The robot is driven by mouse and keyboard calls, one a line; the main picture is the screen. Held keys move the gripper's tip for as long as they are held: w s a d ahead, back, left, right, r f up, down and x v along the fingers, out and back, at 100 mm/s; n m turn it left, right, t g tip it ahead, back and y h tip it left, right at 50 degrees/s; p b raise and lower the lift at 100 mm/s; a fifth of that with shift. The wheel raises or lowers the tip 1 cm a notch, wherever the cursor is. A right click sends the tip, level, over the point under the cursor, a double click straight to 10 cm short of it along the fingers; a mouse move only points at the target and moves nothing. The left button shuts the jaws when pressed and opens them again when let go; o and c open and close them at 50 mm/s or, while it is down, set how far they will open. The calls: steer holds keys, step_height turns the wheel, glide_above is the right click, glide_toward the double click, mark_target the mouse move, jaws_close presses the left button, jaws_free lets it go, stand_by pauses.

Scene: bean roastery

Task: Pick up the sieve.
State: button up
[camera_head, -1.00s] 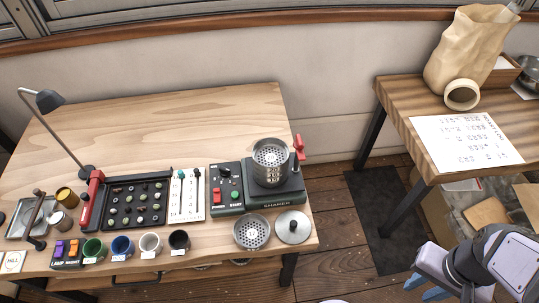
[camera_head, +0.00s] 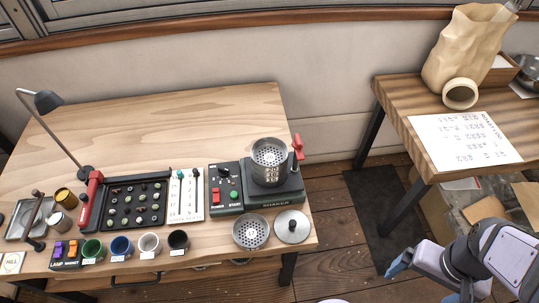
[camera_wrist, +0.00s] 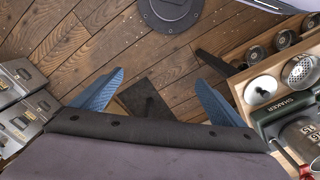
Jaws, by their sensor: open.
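A loose round metal sieve (camera_head: 251,231) with a perforated face lies at the front right of the left wooden table, left of a round lid (camera_head: 292,227). It also shows at the right of the wrist view (camera_wrist: 299,71). Another perforated metal piece tops the stack of metal rings (camera_head: 269,165) on the shaker (camera_head: 257,194). My gripper (camera_head: 399,262) is over the floor, right of the table and apart from the sieve. Its blue fingers are open and empty in the wrist view (camera_wrist: 160,79).
Several small cups (camera_head: 149,243) stand along the table's front edge. A bean tray (camera_head: 137,203) and a lamp (camera_head: 47,102) are further left. The right table (camera_head: 447,155) holds a paper sheet and a bag. A dark mat (camera_head: 384,219) lies on the floor between. The back of the left table is clear.

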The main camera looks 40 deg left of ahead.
steer(key=w+a+r+n+t+h, duration=0.1)
steer(key=w+a+n+t+h, duration=0.15)
steer(key=w+a+n, duration=0.65)
steer(key=w+a+r+n+t+h, duration=0.15)
steer(key=w+a+n+t, duration=0.25)
steer(key=a+n, duration=0.65)
steer(key=s+a+r+n+t+y, duration=0.1)
steer(key=a+n+t, duration=0.1)
steer(key=a+n, duration=0.45)
steer(key=a+r+n+t+y, duration=0.1)
steer(key=a+n+t+y, duration=0.15)
steer(key=a+n, duration=0.4)
steer(key=n+t+y+b, duration=0.2)
steer(key=n+t+y, duration=0.2)
steer(key=n+t, duration=0.1)
glide_toward(267, 162)
steer(key=shift+w+a+r, duration=0.7)
steer(key=shift+w+r, duration=0.6)
steer(key=shift+w, duration=1.4)
steer(key=shift+f+p+x, duration=0.2)
steer(key=shift+p+x, duration=0.8)
steer(key=shift+x, duration=1.2)
steer(key=shift+d, duration=0.1)
